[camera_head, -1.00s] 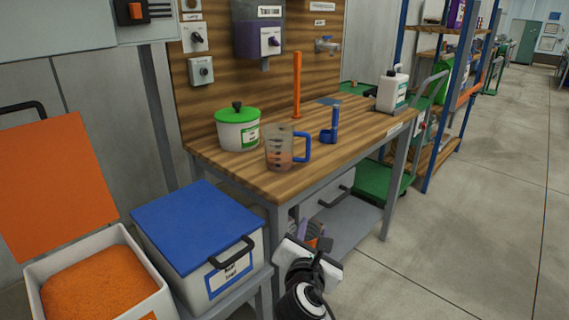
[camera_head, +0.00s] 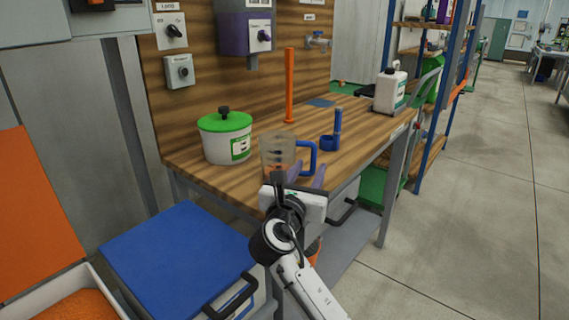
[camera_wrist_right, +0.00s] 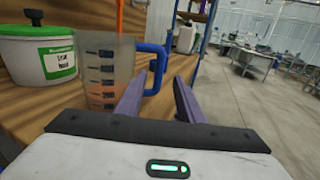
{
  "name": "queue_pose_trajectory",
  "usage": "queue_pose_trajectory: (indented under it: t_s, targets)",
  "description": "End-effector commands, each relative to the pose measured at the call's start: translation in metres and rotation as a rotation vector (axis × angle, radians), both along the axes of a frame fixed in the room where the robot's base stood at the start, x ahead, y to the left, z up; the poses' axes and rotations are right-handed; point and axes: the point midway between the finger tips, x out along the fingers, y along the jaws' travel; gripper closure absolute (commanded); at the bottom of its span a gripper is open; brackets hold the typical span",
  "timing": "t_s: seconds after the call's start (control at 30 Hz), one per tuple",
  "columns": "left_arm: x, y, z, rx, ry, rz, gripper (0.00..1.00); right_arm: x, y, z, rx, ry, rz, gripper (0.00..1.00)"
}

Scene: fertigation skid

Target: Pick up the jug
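The jug (camera_head: 277,151) is a clear measuring jug with dark marks, some orange-brown content and a blue handle. It stands upright near the front edge of the wooden bench. In the right wrist view the jug (camera_wrist_right: 104,72) is left of centre, its handle pointing right. My right gripper (camera_head: 306,176) is in front of the jug at the bench edge. In the right wrist view its purple fingers (camera_wrist_right: 158,97) are apart with nothing between them, close to the handle. Contact with the jug cannot be told. My left gripper is not in view.
A white pot with a green lid (camera_head: 225,137) stands left of the jug. A blue holder (camera_head: 331,139), an orange upright tube (camera_head: 289,86) and a white canister (camera_head: 389,91) are on the bench (camera_head: 187,163). A blue-lidded box (camera_head: 178,259) sits lower left.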

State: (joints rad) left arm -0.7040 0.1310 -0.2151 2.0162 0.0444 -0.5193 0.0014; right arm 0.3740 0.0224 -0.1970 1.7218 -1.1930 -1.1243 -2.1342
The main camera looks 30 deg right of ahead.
Motion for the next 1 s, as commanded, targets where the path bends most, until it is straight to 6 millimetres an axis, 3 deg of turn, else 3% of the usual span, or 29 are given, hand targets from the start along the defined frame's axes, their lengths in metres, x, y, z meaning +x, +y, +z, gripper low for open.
queue_pose_trajectory:
  t_s: [0.4, 0.67, 0.87, 1.0]
  targets:
    - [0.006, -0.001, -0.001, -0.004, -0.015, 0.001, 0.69, 0.035, -0.036, 0.004, -0.001, -0.001, -0.001, 0.66]
    - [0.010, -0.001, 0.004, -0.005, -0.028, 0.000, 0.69, 0.037, -0.038, 0.003, 0.001, 0.000, 0.001, 0.66]
    - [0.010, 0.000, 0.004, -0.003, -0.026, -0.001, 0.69, 0.037, -0.038, 0.003, 0.001, 0.000, 0.001, 0.98]
    - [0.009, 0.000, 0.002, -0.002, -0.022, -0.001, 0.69, 0.037, -0.038, 0.003, 0.001, 0.000, 0.001, 1.00]
